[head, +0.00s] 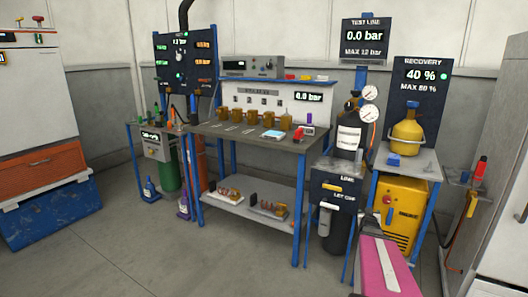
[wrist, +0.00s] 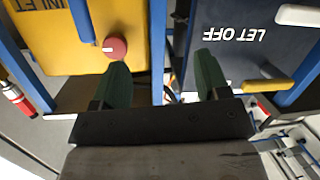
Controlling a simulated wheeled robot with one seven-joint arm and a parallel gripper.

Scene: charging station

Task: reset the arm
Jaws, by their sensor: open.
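My gripper (wrist: 161,78) is open in the wrist view, its two green fingers spread wide with nothing between them. The fingers point toward the gap between the yellow machine (wrist: 50,45) and the dark "LET OFF" cabinet (wrist: 235,50), beside a blue upright post. I cannot tell from the wrist view whether either finger touches anything. In the head view my pink and white arm reaches in from the bottom right, toward the space between the dark cabinet (head: 327,215) and the yellow machine (head: 408,215). The gripper itself cannot be made out there.
A red knob (wrist: 115,47) and a yellow lever (wrist: 264,86) lie near the fingers. A stand with a yellow cylinder (head: 407,136) is above the yellow machine. The workbench (head: 250,140) with brown cups stands left of my arm. The floor (head: 150,250) at front left is clear.

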